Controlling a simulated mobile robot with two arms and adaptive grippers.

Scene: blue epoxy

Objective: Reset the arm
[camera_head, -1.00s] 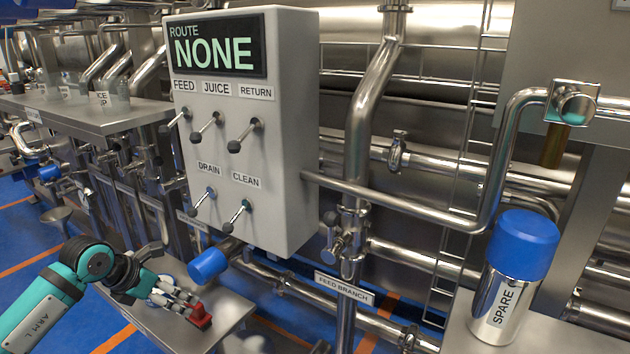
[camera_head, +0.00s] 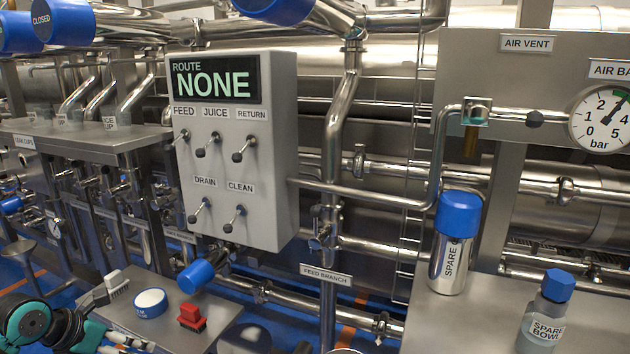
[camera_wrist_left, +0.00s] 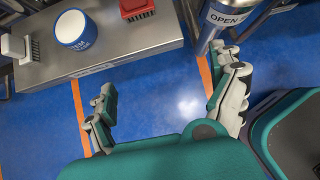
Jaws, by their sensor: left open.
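My left arm shows at the lower left of the head view, with its left gripper (camera_head: 122,342) low in front of the steel bench (camera_head: 160,338) and partly cut off by the frame. In the left wrist view the left gripper (camera_wrist_left: 168,85) is open, its two fingers wide apart with only blue floor between them. Nothing is held. The red brush (camera_head: 191,317) stands on the bench, clear of the gripper, and also shows at the top of the wrist view (camera_wrist_left: 137,8). My right arm is not in view.
A white-topped blue tub (camera_head: 150,303) and a white brush (camera_head: 116,283) stand on the same bench. The grey route panel (camera_head: 235,150) reads NONE. A SPARE canister (camera_head: 452,258) and a spare bowl (camera_head: 545,320) stand at right. A steel cylinder (camera_wrist_left: 225,18) is near the right finger.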

